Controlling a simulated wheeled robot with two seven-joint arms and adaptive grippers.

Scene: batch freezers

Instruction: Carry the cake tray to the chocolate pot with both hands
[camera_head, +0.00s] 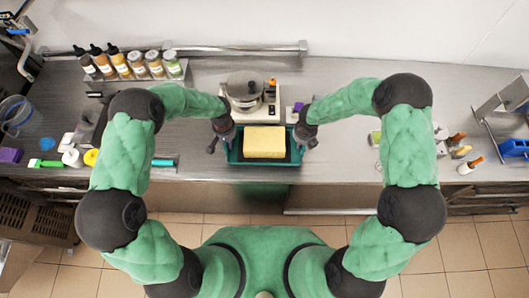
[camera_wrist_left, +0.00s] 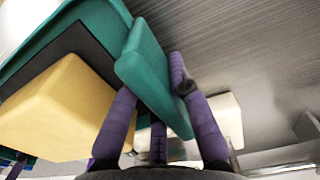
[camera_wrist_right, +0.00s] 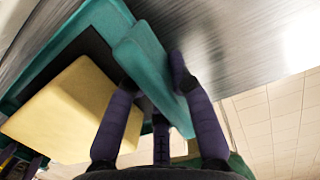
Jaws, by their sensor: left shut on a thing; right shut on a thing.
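The teal cake tray (camera_head: 265,162) carries a yellow block cake (camera_head: 264,142) on a dark mat, near the counter's front edge. I cannot tell whether it touches the counter. My left gripper (camera_head: 222,138) is shut on the tray's left handle, a teal bar (camera_wrist_left: 150,75) between purple fingers in the left wrist view. My right gripper (camera_head: 304,135) is shut on the right handle, which shows in the right wrist view (camera_wrist_right: 150,65). A steel pot (camera_head: 245,88), probably the chocolate pot, sits on a white appliance just behind the tray.
Several bottles and jars (camera_head: 130,64) stand on a rack at the back left. Small colourful items (camera_head: 75,157) lie at the left. Small bottles (camera_head: 468,165) and a metal stand (camera_head: 503,108) are at the right.

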